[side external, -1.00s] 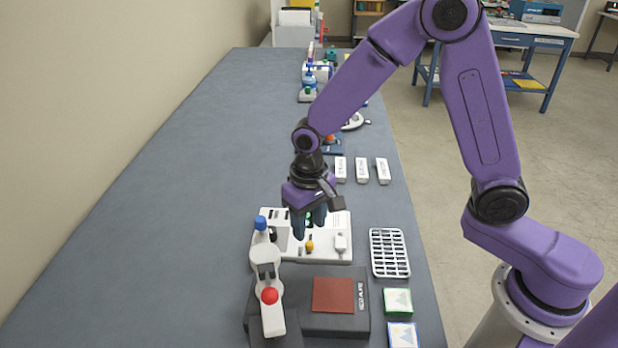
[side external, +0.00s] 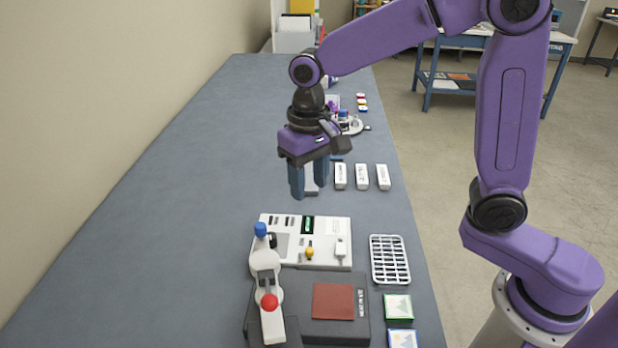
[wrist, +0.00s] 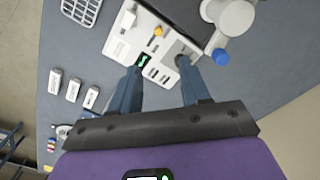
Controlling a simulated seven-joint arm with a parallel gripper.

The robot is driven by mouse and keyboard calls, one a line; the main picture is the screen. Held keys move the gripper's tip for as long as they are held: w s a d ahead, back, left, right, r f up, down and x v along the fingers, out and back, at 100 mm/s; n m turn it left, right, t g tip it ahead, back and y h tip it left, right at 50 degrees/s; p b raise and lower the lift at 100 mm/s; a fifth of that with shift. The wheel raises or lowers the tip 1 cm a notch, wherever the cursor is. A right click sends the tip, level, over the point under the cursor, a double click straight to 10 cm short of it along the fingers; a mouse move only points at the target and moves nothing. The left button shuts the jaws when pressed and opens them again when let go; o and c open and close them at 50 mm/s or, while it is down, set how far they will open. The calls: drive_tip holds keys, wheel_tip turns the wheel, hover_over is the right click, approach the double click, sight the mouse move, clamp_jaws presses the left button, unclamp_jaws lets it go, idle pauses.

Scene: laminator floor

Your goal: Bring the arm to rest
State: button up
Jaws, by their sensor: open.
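My gripper (side external: 309,192) hangs pointing down above the bench, behind the white control panel in the side external view. Its two blue fingers are apart with nothing between them. In the wrist view my gripper (wrist: 155,72) also shows open, its fingers reaching over the white panel (wrist: 150,45). A small gap of air seems to separate the fingertips from the bench. My purple arm is bent, with its elbow high at the top right.
The white panel (side external: 335,256) has a green display and a yellow knob. A dark press (side external: 335,325) with a red-knobbed lever (side external: 268,270) stands in front. A white rack (side external: 390,259), picture cards (side external: 398,307) and white labelled blocks (side external: 362,177) lie right. The bench's left side (side external: 180,210) is clear.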

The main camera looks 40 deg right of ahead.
drive_tip(key=shift+s, duration=0.1)
drive_tip(key=s+d+f+n, duration=0.1)
drive_tip(key=s+d+n, duration=0.5)
drive_tip(key=s, duration=0.5)
drive_tip(key=s+d+f+n, duration=0.1)
drive_tip(key=s+d+n, duration=0.5)
drive_tip(key=s, duration=0.6)
drive_tip(key=shift+s+f+n, duration=0.15)
drive_tip(key=shift+f+n, duration=0.1)
drive_tip(key=shift+n, duration=0.05)
